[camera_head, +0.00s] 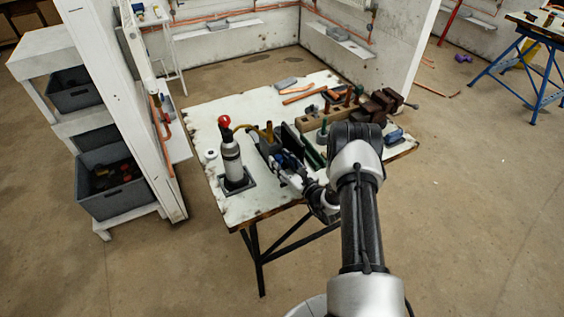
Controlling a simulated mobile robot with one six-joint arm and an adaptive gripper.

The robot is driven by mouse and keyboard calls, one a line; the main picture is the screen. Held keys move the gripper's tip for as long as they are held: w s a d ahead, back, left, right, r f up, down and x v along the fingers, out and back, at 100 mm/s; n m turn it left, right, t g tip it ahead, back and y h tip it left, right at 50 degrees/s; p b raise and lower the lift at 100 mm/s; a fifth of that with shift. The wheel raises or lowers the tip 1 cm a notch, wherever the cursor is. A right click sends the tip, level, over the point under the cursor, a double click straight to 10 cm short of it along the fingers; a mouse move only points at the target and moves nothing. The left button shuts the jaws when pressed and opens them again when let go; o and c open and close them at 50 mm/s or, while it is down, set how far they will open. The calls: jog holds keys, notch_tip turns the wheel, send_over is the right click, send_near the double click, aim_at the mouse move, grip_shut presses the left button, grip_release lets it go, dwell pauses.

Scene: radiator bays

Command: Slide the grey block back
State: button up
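A small light-grey block (286,83) lies flat near the back edge of the white worktable (200,118). A darker grey block-like piece (268,147) stands mid-table with a yellow-brown bent part at it. I cannot tell which of these is the task's grey block. My gripper (283,163) is low over the table's front half, close to the darker piece and right of a grey cylinder. Whether it touches anything is unclear. Its fingers are small and dark against dark items, so I cannot see if they are open or shut.
The grey cylinder with a red top (231,158) stands upright at front left. Copper pipes (299,93) lie behind. A white panel (122,100) stands left of the table.

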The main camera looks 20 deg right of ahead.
jog(key=shift+s, duration=0.1)
jog(key=s, duration=0.4)
jog(key=s+d, duration=0.1)
jog(key=s, duration=0.2)
jog(key=s+d, duration=0.1)
jog(key=s, duration=0.3)
jog(key=shift+s+d, duration=0.1)
jog(key=shift+s, duration=0.25)
